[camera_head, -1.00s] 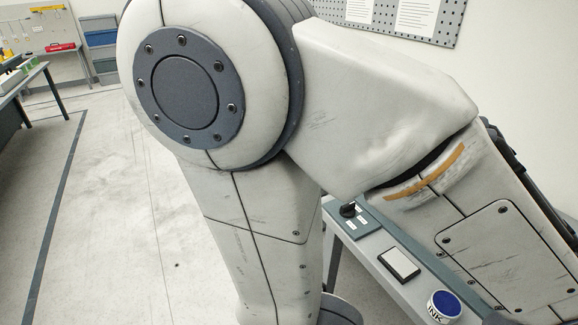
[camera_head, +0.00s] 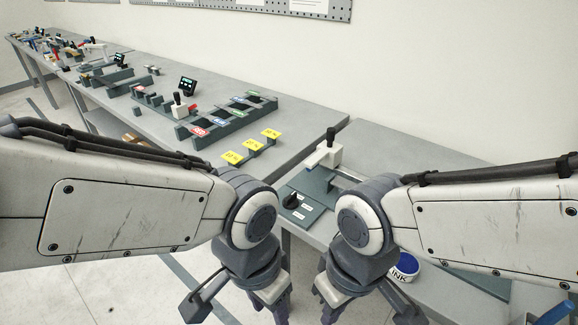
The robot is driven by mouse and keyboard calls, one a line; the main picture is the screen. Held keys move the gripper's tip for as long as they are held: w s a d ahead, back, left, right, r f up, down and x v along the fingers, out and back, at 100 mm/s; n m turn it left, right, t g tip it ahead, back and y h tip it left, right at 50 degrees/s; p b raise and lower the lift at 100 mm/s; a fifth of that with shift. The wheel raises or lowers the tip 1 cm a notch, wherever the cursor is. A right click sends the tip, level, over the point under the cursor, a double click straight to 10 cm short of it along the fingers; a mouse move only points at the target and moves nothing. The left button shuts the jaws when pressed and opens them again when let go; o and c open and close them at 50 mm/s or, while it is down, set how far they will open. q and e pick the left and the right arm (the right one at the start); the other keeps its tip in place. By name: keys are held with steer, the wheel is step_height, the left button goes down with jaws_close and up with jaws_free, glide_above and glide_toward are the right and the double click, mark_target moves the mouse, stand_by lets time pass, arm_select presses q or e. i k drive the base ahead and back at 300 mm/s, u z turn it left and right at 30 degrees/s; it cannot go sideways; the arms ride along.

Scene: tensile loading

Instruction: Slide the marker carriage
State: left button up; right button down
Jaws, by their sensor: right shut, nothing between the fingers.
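A white block with an upright black knob, which looks like the marker carriage (camera_head: 327,154), sits at the far end of a pale rail (camera_head: 350,176) on a dark teal plate (camera_head: 310,186). A black dial (camera_head: 291,201) and small white labels are on the near part of the plate. My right gripper (camera_head: 329,313) is shut and empty, low in the view and well nearer than the carriage. My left gripper (camera_head: 277,313) is beside it, to the left. Its fingertips run off the bottom edge, so its opening cannot be told. Neither gripper touches the carriage.
A blue-topped ink pot (camera_head: 403,267) stands behind my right arm. Left of the plate, a long grey bench (camera_head: 310,132) holds yellow tags (camera_head: 252,145), a slotted rack (camera_head: 232,120) and another knobbed white block (camera_head: 179,108). My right forearm hides part of the right bench.

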mark_target(329, 154)
steer(key=u, duration=0.05)
steer(key=k, duration=0.6)
steer(key=z, duration=0.45)
steer(key=i, duration=1.45)
steer(key=u, duration=0.45)
